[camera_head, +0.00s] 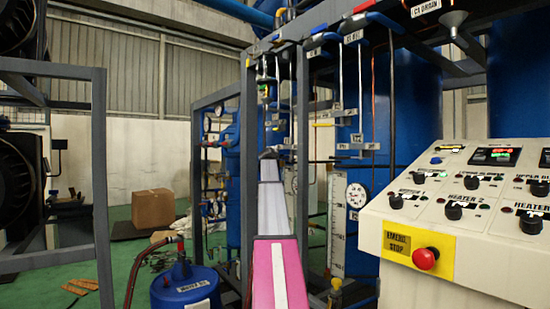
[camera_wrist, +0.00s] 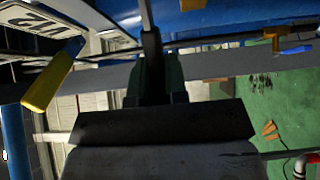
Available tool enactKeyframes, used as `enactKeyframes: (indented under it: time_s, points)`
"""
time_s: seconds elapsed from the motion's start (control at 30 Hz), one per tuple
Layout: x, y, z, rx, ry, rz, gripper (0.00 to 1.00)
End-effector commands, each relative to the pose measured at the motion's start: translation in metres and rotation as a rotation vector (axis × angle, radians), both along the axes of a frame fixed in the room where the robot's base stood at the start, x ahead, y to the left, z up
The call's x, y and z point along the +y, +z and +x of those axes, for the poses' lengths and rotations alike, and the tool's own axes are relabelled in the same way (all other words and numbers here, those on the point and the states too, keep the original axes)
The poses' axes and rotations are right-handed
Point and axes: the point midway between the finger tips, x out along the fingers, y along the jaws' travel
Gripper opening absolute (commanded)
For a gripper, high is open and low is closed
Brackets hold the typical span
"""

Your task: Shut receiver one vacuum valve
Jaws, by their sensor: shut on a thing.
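My gripper (camera_head: 269,154) is at the end of my pale arm, at the front of the blue vessel and pipe frame. In the wrist view my dark gripper fingers (camera_wrist: 152,42) are closed around a thin grey valve handle (camera_wrist: 146,14). Most of the handle's grip is hidden between the fingers. I cannot read a label that names this valve as receiver one's vacuum valve. A yellow valve handle (camera_wrist: 50,78) stands apart at the left of the wrist view, beside a partly cut-off white label (camera_wrist: 40,42).
Dark frame posts (camera_head: 248,130) and thin hanging rods (camera_head: 360,90) stand close around my gripper. The control panel (camera_head: 470,200) with its red stop button (camera_head: 426,258) is at the right. A blue canister (camera_head: 186,284) and a cardboard box (camera_head: 153,207) are at the left.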

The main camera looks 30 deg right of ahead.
Motion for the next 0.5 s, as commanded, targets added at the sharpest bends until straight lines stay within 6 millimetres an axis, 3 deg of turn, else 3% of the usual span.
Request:
enactKeyframes:
  time_s: [0.5]
  points:
    - [0.004,-0.001,-0.020,0.000,0.219,0.002,0.00]
